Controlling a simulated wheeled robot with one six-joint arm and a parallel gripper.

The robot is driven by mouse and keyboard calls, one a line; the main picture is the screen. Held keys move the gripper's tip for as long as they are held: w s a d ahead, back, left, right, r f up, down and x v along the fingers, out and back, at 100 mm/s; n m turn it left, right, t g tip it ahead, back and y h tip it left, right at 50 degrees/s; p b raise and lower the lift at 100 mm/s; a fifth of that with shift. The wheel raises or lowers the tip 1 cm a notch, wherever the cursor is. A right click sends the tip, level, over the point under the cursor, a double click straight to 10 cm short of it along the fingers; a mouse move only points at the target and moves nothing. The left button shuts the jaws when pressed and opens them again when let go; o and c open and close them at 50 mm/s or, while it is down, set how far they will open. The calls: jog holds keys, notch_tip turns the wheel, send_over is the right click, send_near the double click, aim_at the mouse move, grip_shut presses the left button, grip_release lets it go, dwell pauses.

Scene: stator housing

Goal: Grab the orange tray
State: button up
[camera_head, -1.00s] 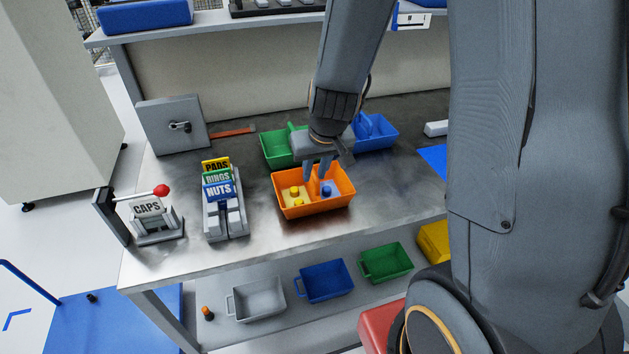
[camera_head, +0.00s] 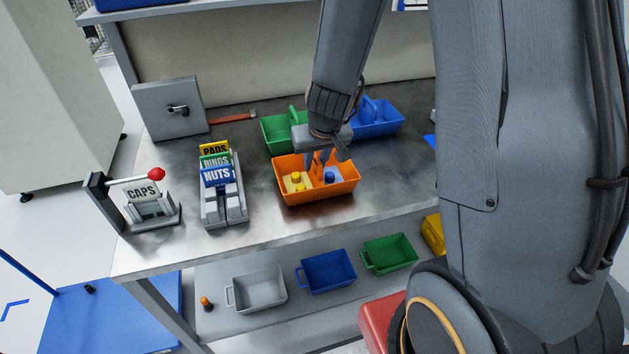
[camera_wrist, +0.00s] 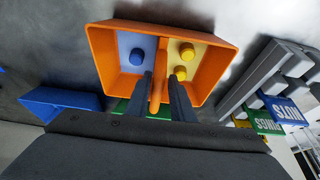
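The orange tray (camera_head: 318,195) stands on the metal bench. A central orange handle divides it into two compartments. It also shows in the wrist view (camera_wrist: 108,62), with one blue piece (camera_wrist: 137,57) in the blue-floored compartment and two yellow pieces (camera_wrist: 186,51) in the yellow-floored one. My gripper (camera_head: 320,158) is over the tray, pointing down. In the wrist view its two fingers (camera_wrist: 160,76) stand on either side of the handle (camera_wrist: 156,88), which shows between them. The fingers are apart; firm contact with the handle is not visible.
A green tray (camera_head: 277,135) and a blue tray (camera_head: 385,118) stand close behind. A labelled rack (camera_head: 224,195) and a caps holder (camera_head: 150,208) are to the left. Several bins, including a grey bin (camera_head: 258,288), sit on the lower shelf. Bare bench lies right of the orange tray.

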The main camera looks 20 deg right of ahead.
aim_at(315, 169)
jog(key=shift+b+x, duration=2.55)
jog(key=shift+x, duration=0.1)
jog(key=shift+s+d, duration=0.15)
jog(key=shift+s, duration=0.05)
jog(key=shift+c, duration=0.4)
grip_shut()
